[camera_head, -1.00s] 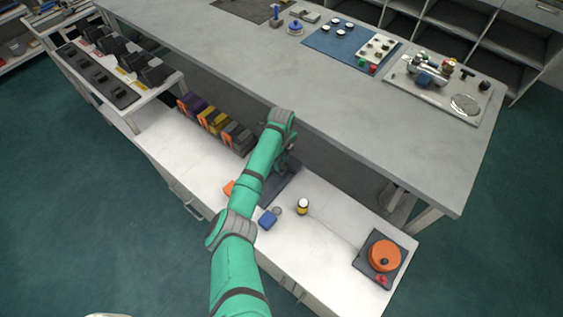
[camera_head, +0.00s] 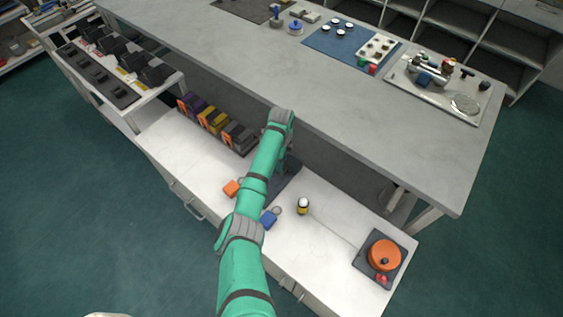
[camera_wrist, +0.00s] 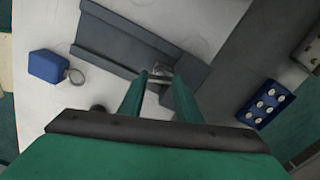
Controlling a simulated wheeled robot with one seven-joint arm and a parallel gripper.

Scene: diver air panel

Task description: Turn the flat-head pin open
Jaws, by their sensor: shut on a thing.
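My gripper (camera_wrist: 160,78) shows in the wrist view with its two green fingers on either side of a small metallic piece (camera_wrist: 161,71), which looks like the flat-head pin. The fingers are shut on it. The piece sits at the edge of a dark grey channel-shaped fixture (camera_wrist: 125,42); its head and turn angle are too small to tell. In the head view my arm hides the fingertips and the pin, and part of the dark grey fixture (camera_head: 288,186) shows beside the arm on the white lower bench.
A blue block (camera_head: 268,219) with a ring, an orange block (camera_head: 232,188) and a yellow-black-white cylinder (camera_head: 303,205) lie near my arm. An orange round device (camera_head: 384,254) stands at the bench's right end. The grey upper counter (camera_head: 330,110) overhangs behind.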

